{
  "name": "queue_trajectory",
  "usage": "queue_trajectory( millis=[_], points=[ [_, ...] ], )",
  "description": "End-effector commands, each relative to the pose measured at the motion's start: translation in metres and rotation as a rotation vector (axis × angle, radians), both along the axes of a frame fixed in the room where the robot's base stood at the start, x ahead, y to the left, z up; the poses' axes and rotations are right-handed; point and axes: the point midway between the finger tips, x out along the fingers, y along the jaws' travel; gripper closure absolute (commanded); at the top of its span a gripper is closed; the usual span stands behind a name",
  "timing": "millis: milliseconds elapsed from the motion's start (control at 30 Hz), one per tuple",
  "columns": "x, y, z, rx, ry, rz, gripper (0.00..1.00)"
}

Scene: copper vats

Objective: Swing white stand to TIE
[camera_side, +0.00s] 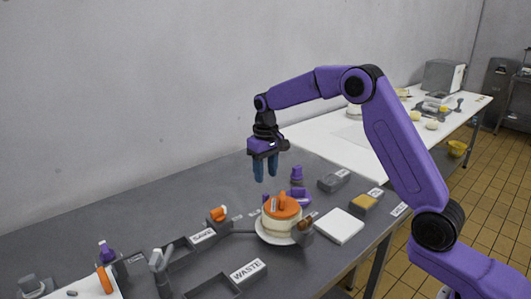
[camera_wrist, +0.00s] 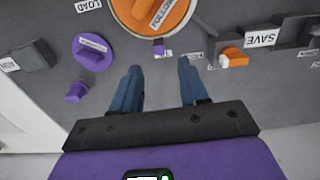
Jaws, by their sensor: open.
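The white stand (camera_side: 264,236) is a round plate low on the grey table in the side view, carrying a pale drum with an orange top (camera_side: 283,208). In the wrist view the orange top (camera_wrist: 178,18) and its pale rim are cut off by the upper edge. A grey bar (camera_side: 240,232) runs to the stand's left side. My gripper (camera_side: 265,178) is open and empty, pointing down above and behind the drum. Its two blue fingers (camera_wrist: 160,68) touch nothing. Small labels lie near the stand; I cannot make out which one reads TIE.
A purple knob (camera_wrist: 92,52) stands beside the drum. A SAVE label (camera_side: 203,236) and a tray marked WASTE (camera_side: 249,271) lie left and front. A white square board (camera_side: 340,226) lies right of the stand. The back left of the table is clear.

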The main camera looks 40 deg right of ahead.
Motion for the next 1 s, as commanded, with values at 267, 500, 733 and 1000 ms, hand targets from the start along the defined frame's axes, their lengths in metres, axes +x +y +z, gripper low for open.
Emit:
queue_trajectory(
  millis=[267, 500, 733, 1000],
  points=[
    [0.001, 0.001, 0.046, 0.000, -0.003, 0.002, 0.56],
    [0.000, 0.000, 0.059, 0.000, -0.001, 0.002, 0.56],
    [0.000, 0.000, 0.059, 0.000, 0.000, 0.002, 0.56],
    [-0.018, 0.019, 0.063, 0.000, -0.001, 0.069, 0.56]
  ],
)
